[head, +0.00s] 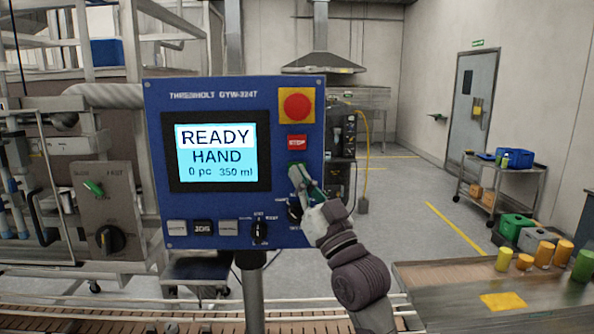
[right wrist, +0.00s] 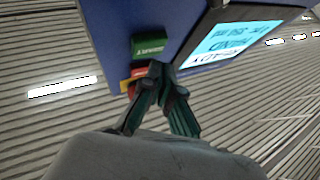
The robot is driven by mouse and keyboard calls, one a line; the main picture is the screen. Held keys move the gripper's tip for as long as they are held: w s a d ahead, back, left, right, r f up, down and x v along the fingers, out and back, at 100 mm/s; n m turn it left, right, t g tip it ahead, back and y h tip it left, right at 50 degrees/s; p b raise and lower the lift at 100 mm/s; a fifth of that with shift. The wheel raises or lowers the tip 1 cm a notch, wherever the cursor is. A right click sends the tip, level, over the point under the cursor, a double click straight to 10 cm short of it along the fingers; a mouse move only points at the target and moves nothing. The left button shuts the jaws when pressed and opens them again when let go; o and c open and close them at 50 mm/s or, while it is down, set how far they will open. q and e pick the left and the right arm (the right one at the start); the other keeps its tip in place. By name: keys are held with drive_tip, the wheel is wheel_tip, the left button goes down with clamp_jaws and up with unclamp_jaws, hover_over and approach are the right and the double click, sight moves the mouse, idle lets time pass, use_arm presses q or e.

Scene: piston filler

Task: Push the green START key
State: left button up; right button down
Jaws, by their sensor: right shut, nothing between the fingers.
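The blue control panel (head: 215,90) stands upright in front of me. Its screen (head: 222,152) reads READY, HAND, 0 pc, 350 ml. The green START key (head: 293,166) sits below the red STOP key (head: 297,142), partly hidden by my right gripper (head: 300,176). In the right wrist view the green START key (right wrist: 149,44) stands out from the panel. The shut, empty fingertips of my right gripper (right wrist: 159,70) are close beside it; I cannot tell whether they touch it. My left gripper is not in view.
A red emergency button (head: 296,105) on a yellow plate is above the STOP key. A selector knob (head: 259,231) and several grey keys line the panel's bottom. A conveyor (head: 100,318) runs below. A table with yellow cups (head: 504,259) is at the right.

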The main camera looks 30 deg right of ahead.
drive_tip(key=shift+w+d, duration=0.1)
drive_tip(key=shift+w, duration=0.1)
idle(0.5)
drive_tip(key=shift+w+d, duration=0.15)
drive_tip(key=shift+w, duration=0.05)
